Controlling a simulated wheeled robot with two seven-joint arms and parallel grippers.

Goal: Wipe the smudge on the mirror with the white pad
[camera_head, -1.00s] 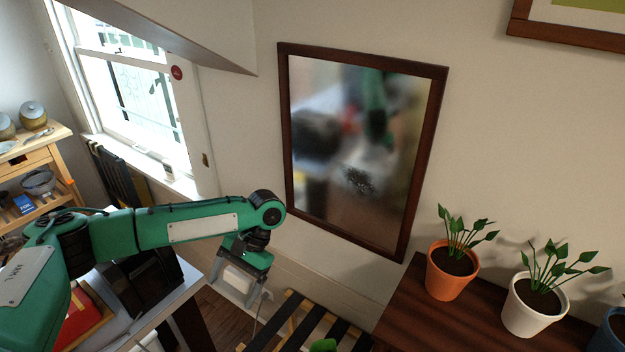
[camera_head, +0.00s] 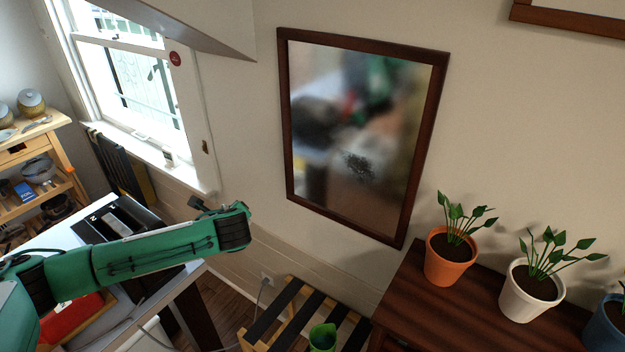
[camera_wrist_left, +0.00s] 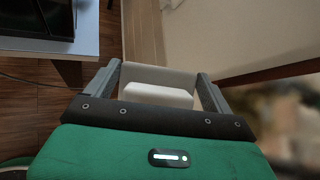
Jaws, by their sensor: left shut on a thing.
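The mirror (camera_head: 300,180) hangs on the wall in a dark wood frame. A dark speckled smudge (camera_head: 358,167) sits on its lower middle. In the left wrist view, part of the framed mirror (camera_wrist_left: 288,118) shows at the right edge, blurred. My left gripper (camera_wrist_left: 158,76) is shut on the white pad (camera_wrist_left: 158,97), which sits between its two fingers. In the head view my left arm reaches in from the left and ends left of the mirror, apart from it; the pad is hidden there. My right gripper is not in view.
A wooden cabinet (camera_head: 420,310) with an orange pot (camera_head: 447,262), a white pot (camera_head: 528,295) and a blue pot (camera_head: 605,325) stands at lower right. A slatted bench (camera_head: 290,308) with a green object (camera_head: 322,338) is below the mirror. A table (camera_head: 70,235) stands left. Wall space left of the mirror is clear.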

